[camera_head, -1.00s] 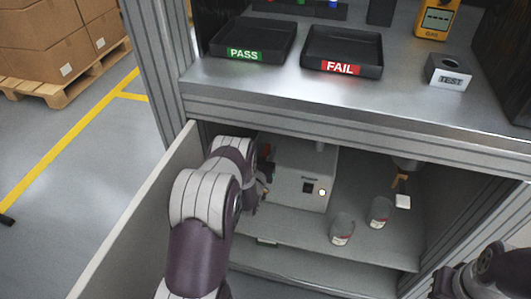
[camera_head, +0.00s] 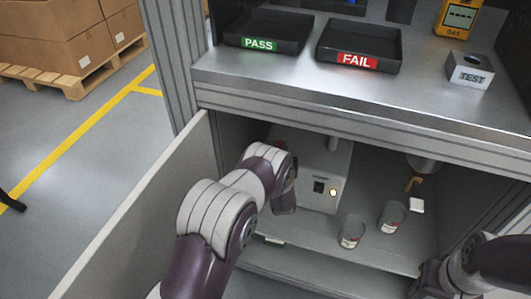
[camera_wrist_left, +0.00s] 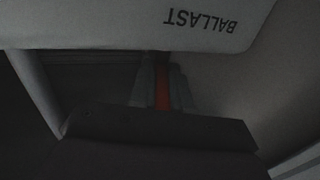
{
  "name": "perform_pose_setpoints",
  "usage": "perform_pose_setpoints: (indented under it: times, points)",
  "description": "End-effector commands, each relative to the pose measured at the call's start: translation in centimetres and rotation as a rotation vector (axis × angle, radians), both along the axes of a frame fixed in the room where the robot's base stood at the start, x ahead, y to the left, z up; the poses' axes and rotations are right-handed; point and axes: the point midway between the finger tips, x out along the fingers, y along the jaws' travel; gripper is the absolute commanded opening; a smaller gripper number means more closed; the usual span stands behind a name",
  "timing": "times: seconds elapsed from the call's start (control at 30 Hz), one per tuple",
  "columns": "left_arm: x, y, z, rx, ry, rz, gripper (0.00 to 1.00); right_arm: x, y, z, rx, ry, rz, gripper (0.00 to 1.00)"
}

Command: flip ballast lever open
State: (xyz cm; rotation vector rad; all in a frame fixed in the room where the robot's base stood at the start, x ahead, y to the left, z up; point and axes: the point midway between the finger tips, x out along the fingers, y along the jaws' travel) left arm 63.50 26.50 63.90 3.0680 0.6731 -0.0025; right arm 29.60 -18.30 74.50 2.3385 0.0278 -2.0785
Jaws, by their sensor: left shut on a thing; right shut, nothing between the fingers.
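The ballast housing is a pale box (camera_head: 322,170) on the cabinet shelf; its BALLAST label (camera_wrist_left: 200,20) shows upside down in the left wrist view. The red ballast lever (camera_wrist_left: 162,95) stands beside the housing's edge in that view. My left gripper (camera_wrist_left: 163,90) is shut on the lever, one finger on each side. In the head view my left gripper (camera_head: 285,198) is at the housing's left side, mostly hidden by my wrist. A small red patch (camera_head: 278,144) shows behind the wrist. My right gripper (camera_head: 430,278) is shut and empty at the lower right, outside the cabinet.
Two small cups (camera_head: 351,232) stand on the shelf to the right of the housing. An open cabinet door (camera_head: 140,215) lies left of my left arm. Above, the counter (camera_head: 300,83) carries a PASS tray (camera_head: 268,30), a FAIL tray (camera_head: 358,46) and a TEST block (camera_head: 470,71).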

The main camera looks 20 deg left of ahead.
Motion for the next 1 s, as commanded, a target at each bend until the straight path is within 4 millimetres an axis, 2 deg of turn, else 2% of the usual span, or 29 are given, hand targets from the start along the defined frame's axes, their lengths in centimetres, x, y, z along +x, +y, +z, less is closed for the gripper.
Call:
perform_pose_setpoints:
  times: [0.03,0.5,1.0]
  points:
    - [0.3,-0.4,-0.2,0.0,-0.007,0.032,0.0,0.0,0.0,-0.8,0.0,0.0,0.0,0.0]
    - [0.9,-1.1,-0.2,-0.001,-0.006,0.377,0.0,0.0,0.0,-4.6,0.0,0.0,0.0,0.0]
    - [1.1,-1.2,0.3,0.001,-0.006,0.491,0.0,0.0,0.0,-5.8,0.0,0.0,0.0,0.0]
